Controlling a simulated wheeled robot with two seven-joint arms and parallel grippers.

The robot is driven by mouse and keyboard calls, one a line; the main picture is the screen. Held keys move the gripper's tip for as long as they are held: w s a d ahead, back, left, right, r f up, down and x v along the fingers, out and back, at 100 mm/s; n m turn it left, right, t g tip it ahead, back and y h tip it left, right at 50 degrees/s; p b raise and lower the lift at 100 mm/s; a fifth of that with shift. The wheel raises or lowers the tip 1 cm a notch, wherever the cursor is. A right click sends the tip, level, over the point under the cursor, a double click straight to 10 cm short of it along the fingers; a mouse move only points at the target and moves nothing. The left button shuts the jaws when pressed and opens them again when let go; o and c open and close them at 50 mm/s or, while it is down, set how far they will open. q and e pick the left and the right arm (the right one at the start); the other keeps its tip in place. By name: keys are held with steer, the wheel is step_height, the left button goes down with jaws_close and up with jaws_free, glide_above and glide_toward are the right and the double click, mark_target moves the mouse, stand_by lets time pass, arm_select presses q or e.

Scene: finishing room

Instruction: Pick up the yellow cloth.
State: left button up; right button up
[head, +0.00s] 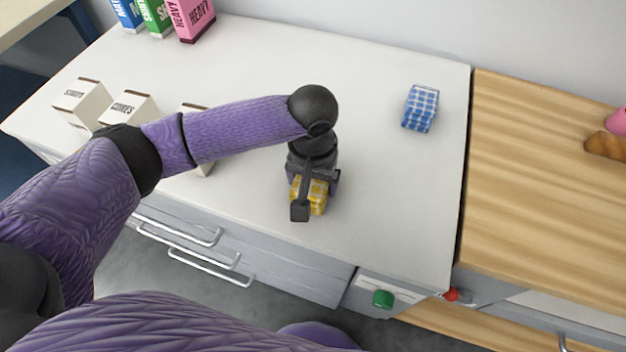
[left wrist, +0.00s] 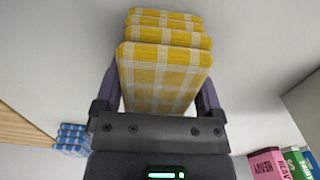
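The yellow cloth (head: 322,197) is a folded, yellow-and-white checked stack near the front edge of the white worktop. It also shows in the left wrist view (left wrist: 165,75), upper middle. My left gripper (head: 314,190) is directly over it, pointing down, and hides part of it. In the left wrist view the fingers stand wide apart, one on each side of the cloth, close to its sides. I cannot see any finger pressing on it, and the cloth appears to rest on the worktop. My right gripper is not in view.
A blue checked cloth (head: 421,108) lies to the right on the worktop (head: 390,190). White boxes (head: 82,102) stand at the left, partly behind my arm. Coloured boxes, including a pink one (head: 190,18), stand at the back left. A wooden surface (head: 530,170) adjoins on the right.

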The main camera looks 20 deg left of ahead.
arm_select(q)
steer(key=shift+c, duration=1.2)
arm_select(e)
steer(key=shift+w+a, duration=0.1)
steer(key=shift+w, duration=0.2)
arm_select(q)
step_height(320, 180, up, 10)
steer(key=p, duration=0.5)
steer(key=shift+r, duration=0.1)
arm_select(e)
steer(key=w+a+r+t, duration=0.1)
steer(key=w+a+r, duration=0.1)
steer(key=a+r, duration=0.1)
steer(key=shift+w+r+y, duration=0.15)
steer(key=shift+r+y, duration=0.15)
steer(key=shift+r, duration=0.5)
